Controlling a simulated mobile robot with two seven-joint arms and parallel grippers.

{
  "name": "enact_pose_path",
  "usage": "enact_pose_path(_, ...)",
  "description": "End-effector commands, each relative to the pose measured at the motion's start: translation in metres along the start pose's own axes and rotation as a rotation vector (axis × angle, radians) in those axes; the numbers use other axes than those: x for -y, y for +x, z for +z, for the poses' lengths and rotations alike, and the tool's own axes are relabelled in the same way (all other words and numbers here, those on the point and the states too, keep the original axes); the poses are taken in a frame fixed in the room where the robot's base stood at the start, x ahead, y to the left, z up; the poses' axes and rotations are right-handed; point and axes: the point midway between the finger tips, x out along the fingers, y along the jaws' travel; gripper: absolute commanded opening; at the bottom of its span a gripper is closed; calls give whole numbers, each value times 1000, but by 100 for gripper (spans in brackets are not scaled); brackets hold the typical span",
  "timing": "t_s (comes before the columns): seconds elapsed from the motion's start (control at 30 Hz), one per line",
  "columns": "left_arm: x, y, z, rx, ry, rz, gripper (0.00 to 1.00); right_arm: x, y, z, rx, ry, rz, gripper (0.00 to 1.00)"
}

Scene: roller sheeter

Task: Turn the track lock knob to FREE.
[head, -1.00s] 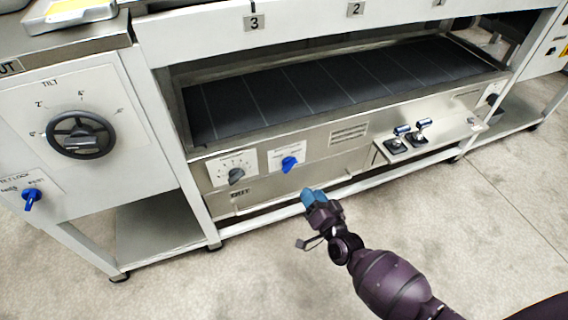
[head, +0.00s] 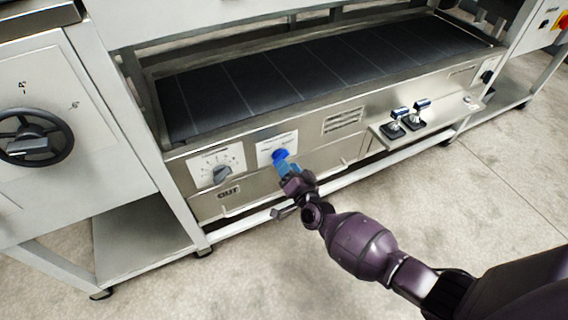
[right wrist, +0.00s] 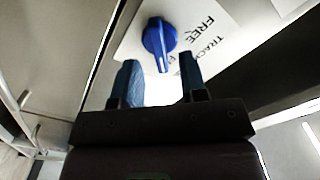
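The blue track lock knob (head: 280,156) sits on a white label plate on the machine's lower front panel. In the right wrist view the knob (right wrist: 159,40) is just beyond my fingertips, between their lines. The label beside it shows "FREE" and "TRACK"; the rest is cut off or hidden. My right gripper (head: 287,167) is in front of the knob, its blue fingers partly overlapping it in the head view. In the right wrist view the fingers (right wrist: 160,76) are spread apart with nothing between them. My left gripper is in neither view.
A grey dial knob (head: 222,174) on a scale plate is left of the blue knob. A shelf with two small levers (head: 408,117) juts out at the right. The dark slatted belt (head: 320,75) lies above the panel. A black handwheel (head: 35,138) is far left.

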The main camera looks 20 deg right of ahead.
Motion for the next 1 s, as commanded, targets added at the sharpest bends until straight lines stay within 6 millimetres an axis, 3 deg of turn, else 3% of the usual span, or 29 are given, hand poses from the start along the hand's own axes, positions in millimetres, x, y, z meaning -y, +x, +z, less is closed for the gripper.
enact_pose_path(0.23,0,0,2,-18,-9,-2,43,-1,20,1,1,0,2,39)
enact_pose_path(0.57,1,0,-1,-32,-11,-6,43,0,24,0,-1,0,0,39)
enact_pose_path(0.6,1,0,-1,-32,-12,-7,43,0,23,0,-1,0,0,38)
enact_pose_path(0.83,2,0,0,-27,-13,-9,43,0,23,0,0,0,0,3)
enact_pose_path(1.0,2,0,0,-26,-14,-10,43,0,23,0,0,-1,0,0)
